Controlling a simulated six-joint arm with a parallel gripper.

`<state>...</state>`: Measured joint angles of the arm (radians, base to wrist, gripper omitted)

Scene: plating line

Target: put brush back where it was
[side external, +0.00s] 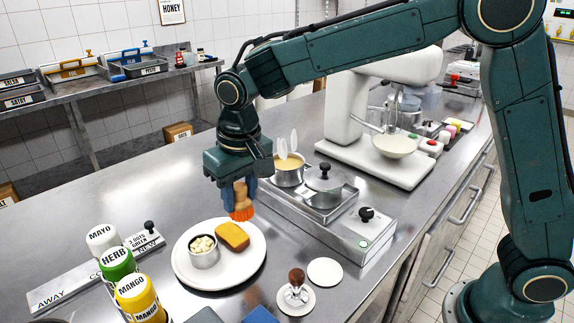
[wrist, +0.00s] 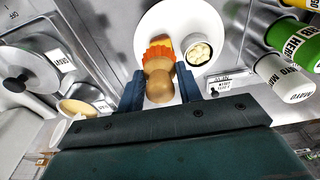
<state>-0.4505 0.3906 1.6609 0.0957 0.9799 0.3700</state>
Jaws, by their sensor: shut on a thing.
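A brush (side external: 241,203) with a light brown handle and orange bristles hangs bristles-down in my gripper (side external: 237,188). In the wrist view the brush (wrist: 159,82) sits between the two blue fingers of my gripper (wrist: 160,92), which are shut on its handle. In the side view the brush is just above the far edge of a white plate (side external: 222,277), beside a golden-brown piece of food (side external: 232,236). I cannot tell whether the bristles touch anything. A steel pot (side external: 288,172) of yellow liquid stands to the right of the brush, with pale upright pieces at its rim.
A small cup of white pieces (side external: 204,251) is on the plate. Mayo, herb and mango bottles (side external: 139,297) stand at the front left. A lidded pot (side external: 325,178) sits on the warmer unit (side external: 350,228) at right. A white mixer (side external: 372,120) stands behind. The counter left of my gripper is clear.

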